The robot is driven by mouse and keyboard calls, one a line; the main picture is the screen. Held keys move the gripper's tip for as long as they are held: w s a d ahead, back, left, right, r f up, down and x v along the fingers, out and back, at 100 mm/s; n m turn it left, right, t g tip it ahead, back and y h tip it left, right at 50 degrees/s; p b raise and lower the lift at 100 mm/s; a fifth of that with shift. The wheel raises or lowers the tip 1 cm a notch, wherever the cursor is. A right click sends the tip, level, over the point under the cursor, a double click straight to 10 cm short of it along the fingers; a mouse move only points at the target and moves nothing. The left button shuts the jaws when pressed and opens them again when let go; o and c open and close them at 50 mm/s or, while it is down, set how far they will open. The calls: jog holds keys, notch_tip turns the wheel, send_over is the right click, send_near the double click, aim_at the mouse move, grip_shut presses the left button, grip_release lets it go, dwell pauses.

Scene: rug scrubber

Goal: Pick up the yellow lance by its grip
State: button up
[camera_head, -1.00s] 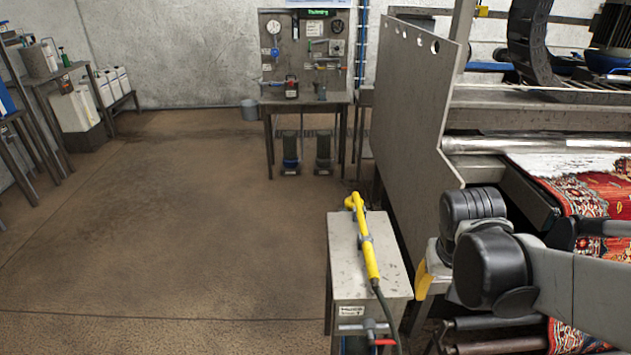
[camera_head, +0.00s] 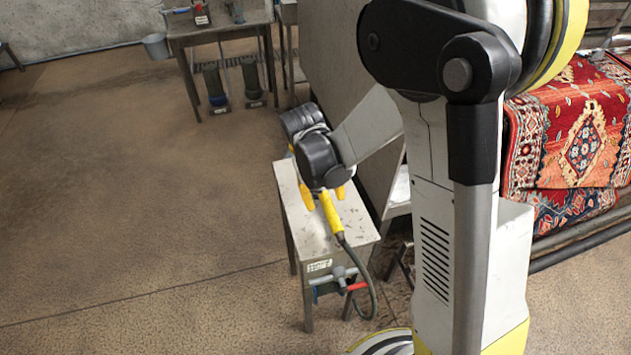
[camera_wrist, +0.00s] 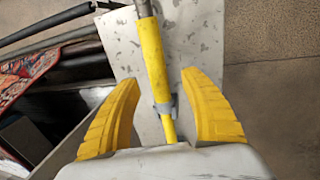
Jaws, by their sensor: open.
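The yellow lance (camera_head: 331,214) lies on the small metal stand in the head view, with a dark hose running from its near end. My arm and gripper hide its far part there. In the wrist view the lance's thick yellow grip (camera_wrist: 153,62) runs up between my fingers, with a grey collar below it and a thinner yellow tube further down. My gripper (camera_wrist: 160,108) is open, one yellow finger on each side of the lance, with a gap on both sides. In the head view my gripper (camera_head: 323,193) is over the stand; its exact height above the lance is unclear.
The metal stand (camera_head: 355,222) has a valve with a red handle (camera_head: 357,286) on its front. A large metal panel (camera_head: 335,60) rises behind it. A patterned red rug (camera_head: 570,130) hangs on the machine at right. The floor at left is clear.

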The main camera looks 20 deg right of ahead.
aim_at(328, 204)
jog(key=f+b, duration=0.1)
jog(key=f, duration=0.1)
jog(key=d+f+b, duration=0.1)
jog(key=f, duration=0.2)
jog(key=shift+w+d, duration=0.15)
jog(key=shift+r, duration=0.15)
jog(key=shift+c, duration=0.6)
grip_shut()
